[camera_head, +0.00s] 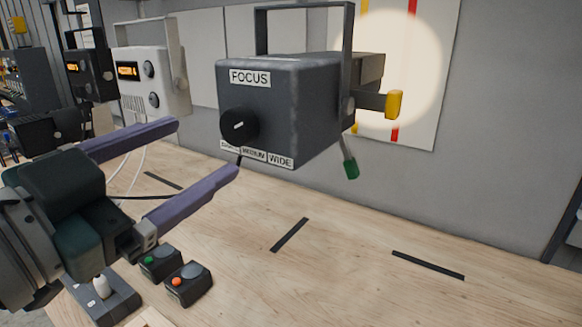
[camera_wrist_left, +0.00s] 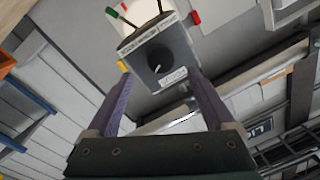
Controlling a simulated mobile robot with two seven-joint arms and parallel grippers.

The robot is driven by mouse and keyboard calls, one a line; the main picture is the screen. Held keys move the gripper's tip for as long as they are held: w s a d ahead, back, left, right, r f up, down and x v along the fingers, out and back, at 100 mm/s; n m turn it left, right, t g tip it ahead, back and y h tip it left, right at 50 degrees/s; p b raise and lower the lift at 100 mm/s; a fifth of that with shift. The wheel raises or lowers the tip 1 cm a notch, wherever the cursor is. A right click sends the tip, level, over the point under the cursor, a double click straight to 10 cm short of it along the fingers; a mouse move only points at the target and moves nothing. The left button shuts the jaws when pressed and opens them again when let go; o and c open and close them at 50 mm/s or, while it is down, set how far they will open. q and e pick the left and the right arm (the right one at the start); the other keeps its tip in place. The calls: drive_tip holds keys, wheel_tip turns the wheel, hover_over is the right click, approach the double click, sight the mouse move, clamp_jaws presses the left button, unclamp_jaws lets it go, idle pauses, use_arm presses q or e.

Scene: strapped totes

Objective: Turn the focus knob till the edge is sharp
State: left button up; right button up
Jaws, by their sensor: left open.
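The focus knob (camera_head: 239,126) is a black round knob with a short white mark, on the front of a dark grey lamp box (camera_head: 300,105) labelled FOCUS. The mark is tilted, nearly level. The knob also shows in the left wrist view (camera_wrist_left: 160,67). A pale round light spot (camera_head: 402,65) lies on the white wall panel; its edge looks slightly soft. My left gripper (camera_head: 206,147) is open and empty, its purple fingers pointing at the box front, either side of the knob's line in the left wrist view. I cannot tell any contact. My right gripper is not in view.
A yellow-tipped lever (camera_head: 393,104) and a green-tipped handle (camera_head: 350,168) stick out of the box. Beige (camera_head: 155,75) and black units stand to the left. Button boxes (camera_head: 188,283) sit on the wooden table (camera_head: 345,265), which is clear to the right except for black tape strips.

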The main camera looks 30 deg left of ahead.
use_arm(q)
drive_tip(key=shift+s+b, duration=0.45)
drive_tip(key=shift+s, duration=1.5)
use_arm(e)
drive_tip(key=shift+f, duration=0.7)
